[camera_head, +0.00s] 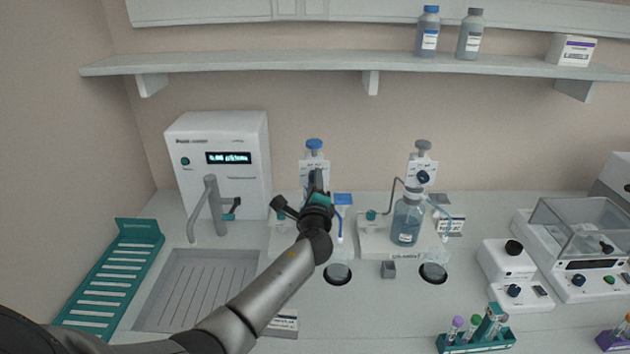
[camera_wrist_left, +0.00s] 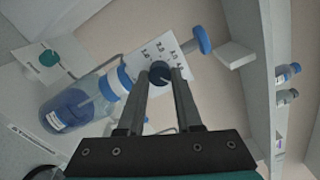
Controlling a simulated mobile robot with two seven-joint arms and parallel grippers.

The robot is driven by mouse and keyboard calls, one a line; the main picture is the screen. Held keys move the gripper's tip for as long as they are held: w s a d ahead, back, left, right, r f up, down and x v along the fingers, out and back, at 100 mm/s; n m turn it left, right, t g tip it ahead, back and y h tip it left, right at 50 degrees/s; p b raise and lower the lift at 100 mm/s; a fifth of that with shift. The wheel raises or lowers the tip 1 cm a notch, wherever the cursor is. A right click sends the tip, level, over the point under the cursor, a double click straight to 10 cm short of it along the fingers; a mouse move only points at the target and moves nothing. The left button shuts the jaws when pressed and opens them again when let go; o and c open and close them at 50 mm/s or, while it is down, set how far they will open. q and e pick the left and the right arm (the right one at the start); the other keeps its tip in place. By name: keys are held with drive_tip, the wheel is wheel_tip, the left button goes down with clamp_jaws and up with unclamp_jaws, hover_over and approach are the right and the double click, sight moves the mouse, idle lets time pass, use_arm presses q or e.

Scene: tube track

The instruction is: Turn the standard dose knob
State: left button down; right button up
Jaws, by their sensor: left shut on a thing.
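A dispenser with a blue plunger (camera_head: 314,144) and a white scale plate (camera_head: 308,168) stands left of centre in the head view. My left gripper (camera_head: 316,181) reaches up to its plate and hides its lower part and bottle. In the left wrist view, the fingers (camera_wrist_left: 159,77) are shut on a dark round dose knob (camera_wrist_left: 160,70) in front of the white numbered plate (camera_wrist_left: 165,52). The blue plunger (camera_wrist_left: 200,39) and the blue-capped bottle (camera_wrist_left: 80,107) also show there. A second dispenser with a grey plunger (camera_head: 423,145) and a dark knob (camera_head: 423,177) stands to the right, untouched.
A white machine (camera_head: 218,150), a tap (camera_head: 212,200) and a sink (camera_head: 195,290) are on the left. A teal tube rack (camera_head: 478,345) stands front right. A shelf (camera_head: 330,62) runs above.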

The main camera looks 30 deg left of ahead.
use_arm(q)
drive_tip(key=shift+m, duration=0.3)
drive_tip(key=c, duration=0.6)
unclamp_jaws()
drive_tip(key=v, duration=1.5)
drive_tip(key=shift+s, duration=0.15)
drive_tip(key=shift+f, duration=0.1)
